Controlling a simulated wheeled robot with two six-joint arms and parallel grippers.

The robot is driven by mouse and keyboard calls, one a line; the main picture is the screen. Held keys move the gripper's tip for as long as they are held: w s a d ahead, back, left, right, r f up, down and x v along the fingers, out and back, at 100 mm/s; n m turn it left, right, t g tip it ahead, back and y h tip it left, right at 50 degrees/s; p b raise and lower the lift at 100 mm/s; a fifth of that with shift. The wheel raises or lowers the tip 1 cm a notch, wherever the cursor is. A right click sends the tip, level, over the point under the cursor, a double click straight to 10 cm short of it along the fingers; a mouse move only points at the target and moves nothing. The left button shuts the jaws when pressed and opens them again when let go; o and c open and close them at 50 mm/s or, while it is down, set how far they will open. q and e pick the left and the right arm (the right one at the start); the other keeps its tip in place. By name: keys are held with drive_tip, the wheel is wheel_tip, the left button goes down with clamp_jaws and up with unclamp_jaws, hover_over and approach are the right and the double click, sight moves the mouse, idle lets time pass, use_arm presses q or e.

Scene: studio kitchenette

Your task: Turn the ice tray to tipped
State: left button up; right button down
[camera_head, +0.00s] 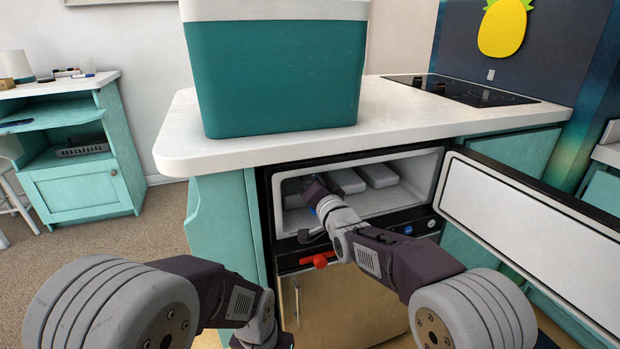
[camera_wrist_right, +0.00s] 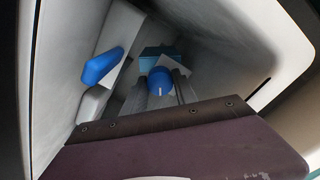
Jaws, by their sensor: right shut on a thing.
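The freezer compartment (camera_head: 410,203) under the counter is open, and two pale ice trays (camera_head: 347,181) (camera_head: 378,174) sit inside it. My right arm reaches into its left side. In the right wrist view my right gripper (camera_wrist_right: 166,88) is shut on a blue knob (camera_wrist_right: 160,80) with a white mark, in front of a pale and light-blue part. Its fingers lie on both sides of the knob. A second blue knob (camera_wrist_right: 102,66) is on a pale part to the left, apart from the gripper. My left arm is low at the bottom left; its gripper fingers are out of frame.
The white freezer door (camera_head: 540,235) stands open to the right. A red lever (camera_head: 320,260) is on the dark panel below the compartment. A teal and white box (camera_head: 275,80) stands on the white counter (camera_head: 400,110) above. The compartment walls are close around my right gripper.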

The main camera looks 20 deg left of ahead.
drive_tip(key=shift+f+m+p, duration=0.1)
drive_tip(key=shift+m+p, duration=0.6)
drive_tip(key=shift+m, duration=1.7)
drive_tip(key=shift+m+p, duration=0.6)
drive_tip(key=shift+m, duration=1.7)
drive_tip(key=shift+m+p, duration=0.55)
drive_tip(key=shift+m, duration=1.95)
drive_tip(key=shift+m+p, duration=0.35)
drive_tip(key=shift+m, duration=1.85)
drive_tip(key=c, duration=1)
unclamp_jaws()
drive_tip(key=shift+o, duration=0.2)
